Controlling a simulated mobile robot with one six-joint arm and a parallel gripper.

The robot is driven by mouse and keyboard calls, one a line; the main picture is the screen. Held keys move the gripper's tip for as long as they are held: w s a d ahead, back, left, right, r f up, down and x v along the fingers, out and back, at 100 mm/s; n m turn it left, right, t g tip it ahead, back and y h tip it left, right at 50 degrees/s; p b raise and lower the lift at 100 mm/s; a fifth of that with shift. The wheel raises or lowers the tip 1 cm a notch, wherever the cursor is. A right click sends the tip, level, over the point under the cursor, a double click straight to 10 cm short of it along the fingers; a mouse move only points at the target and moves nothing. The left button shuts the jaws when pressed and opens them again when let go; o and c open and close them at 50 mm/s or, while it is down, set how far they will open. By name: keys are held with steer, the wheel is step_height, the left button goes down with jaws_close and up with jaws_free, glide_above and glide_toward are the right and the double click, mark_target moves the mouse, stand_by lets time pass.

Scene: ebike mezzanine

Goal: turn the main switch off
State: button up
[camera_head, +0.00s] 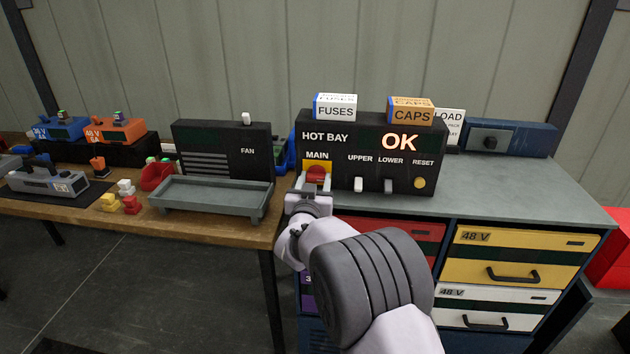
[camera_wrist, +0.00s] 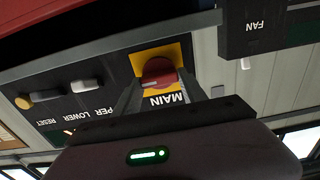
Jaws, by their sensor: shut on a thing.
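The main switch is a red rotary knob (camera_head: 316,175) on a yellow plate under the word MAIN, on the front of the black HOT BAY panel (camera_head: 335,148). The knob also shows in the wrist view (camera_wrist: 158,73), where the picture is upside down. My gripper (camera_head: 308,190) reaches the panel from the front. In the wrist view its two fingers (camera_wrist: 160,90) stand on either side of the red knob and are shut on it. A pale mark shows on the knob's face. The OK sign (camera_head: 400,142) on the panel is lit.
UPPER (camera_head: 358,184) and LOWER (camera_head: 388,185) levers and a yellow RESET button (camera_head: 419,183) sit right of the knob. FUSES (camera_head: 335,107) and CAPS (camera_head: 410,110) boxes stand on the panel. A grey tray (camera_head: 212,196) and the FAN unit (camera_head: 222,150) are to the left.

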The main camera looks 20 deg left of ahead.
steer(key=shift+n, duration=0.3)
steer(key=n+p, duration=0.1)
steer(key=n, duration=0.2)
steer(key=shift+a+n, duration=0.1)
steer(key=shift+n, duration=0.3)
steer(key=n+p, duration=0.2)
steer(key=n, duration=0.2)
steer(key=n+p, duration=0.1)
steer(key=n, duration=0.4)
steer(key=shift+a+p, duration=0.1)
steer(key=shift+p, duration=0.3)
steer(key=shift+f+n+p, duration=0.2)
steer(key=shift+n+p, duration=0.6)
steer(key=shift+n, duration=1.4)
steer(key=o, duration=1.3)
steer(key=shift+o, duration=0.2)
